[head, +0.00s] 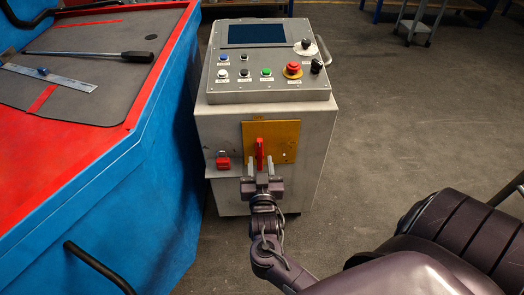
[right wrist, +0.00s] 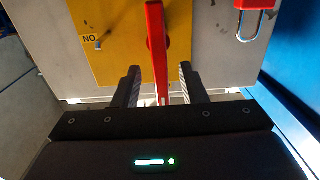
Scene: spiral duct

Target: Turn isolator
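The isolator's red handle (head: 259,152) stands upright on a yellow plate (head: 284,137) on the front of a grey control cabinet. My right gripper (head: 262,181) is in front of the handle's lower part. In the right wrist view the handle (right wrist: 157,50) runs between the two fingers of my right gripper (right wrist: 159,72). A gap shows on each side of it, so the gripper is open around or just in front of it. The exact depth is hard to tell. A red padlock (head: 223,161) hangs beside the plate; it also shows in the wrist view (right wrist: 253,18). My left gripper is out of view.
The cabinet's sloped top panel (head: 228,86) carries a dark screen (head: 256,35), several buttons and a red emergency stop (head: 292,69). A blue and red machine (head: 120,170) stands close on the left, with a tool and a ruler on it.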

